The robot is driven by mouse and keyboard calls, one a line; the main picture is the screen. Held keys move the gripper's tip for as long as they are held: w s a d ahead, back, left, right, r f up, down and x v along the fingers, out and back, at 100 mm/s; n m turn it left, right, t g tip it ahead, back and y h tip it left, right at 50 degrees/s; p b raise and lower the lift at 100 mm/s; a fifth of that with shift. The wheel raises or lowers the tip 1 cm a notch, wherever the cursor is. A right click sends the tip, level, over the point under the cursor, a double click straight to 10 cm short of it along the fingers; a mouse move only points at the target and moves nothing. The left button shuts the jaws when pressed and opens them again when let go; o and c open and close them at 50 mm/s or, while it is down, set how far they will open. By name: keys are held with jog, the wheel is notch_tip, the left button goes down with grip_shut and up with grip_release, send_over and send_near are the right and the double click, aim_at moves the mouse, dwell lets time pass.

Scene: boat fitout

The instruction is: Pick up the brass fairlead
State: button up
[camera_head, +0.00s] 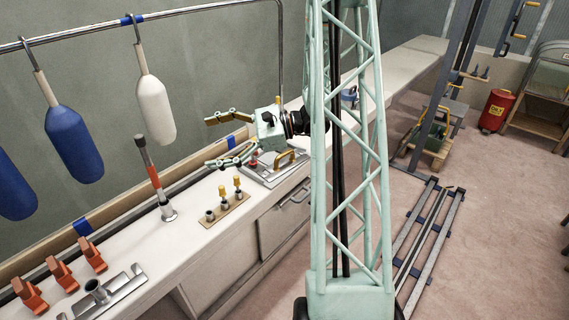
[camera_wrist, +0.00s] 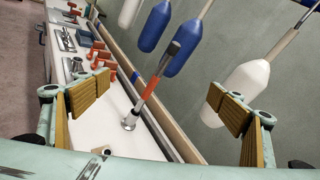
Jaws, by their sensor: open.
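No piece is clearly recognisable as the brass fairlead. A brass-coloured, handle-like piece (camera_head: 286,158) lies on a grey metal plate on the bench, just below and right of my gripper; I cannot tell whether it is the fairlead. My gripper (camera_head: 226,138) is above the bench, its two fingers spread wide and pointing left, with nothing between them. In the wrist view my gripper (camera_wrist: 160,102) is open too, with ridged brass-coloured pads. That view looks along the bench and does not show the handle-like piece.
Orange blocks (camera_head: 62,272) and a metal cleat (camera_head: 105,295) are further left. White (camera_head: 154,110) and blue (camera_head: 74,145) fenders hang from a rail.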

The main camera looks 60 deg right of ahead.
aim_at(285, 159)
jog(key=s+d+f+m+t+h, duration=0.2)
jog(key=d+f+m+t+h, duration=0.15)
jog(key=d+f, duration=0.45)
jog(key=s+d+f+m+t+h, duration=0.2)
jog(key=d+f+m, duration=0.25)
jog(key=d, duration=0.75)
jog(key=s+d+f+m+h, duration=0.6)
jog(key=s+d+f, duration=0.5)
jog(key=d+f, duration=0.4)
jog(key=shift+s+m+h, duration=0.25)
jog(key=shift+m+h, duration=0.15)
jog(key=shift+h, duration=0.75)
jog(key=shift+w+d, duration=0.1)
jog(key=shift+w, duration=0.05)
jog(key=shift+w+d+b, duration=0.2)
jog(key=shift+w+d, duration=0.05)
jog(key=shift+w, duration=1.1)
jog(key=shift+w+d+b, duration=0.15)
jog(key=shift+w+d, duration=0.15)
jog(key=shift+w, duration=1.1)
jog(key=shift+w+d+b, duration=0.2)
jog(key=shift+w+d, duration=0.05)
jog(key=shift+w, duration=1.1)
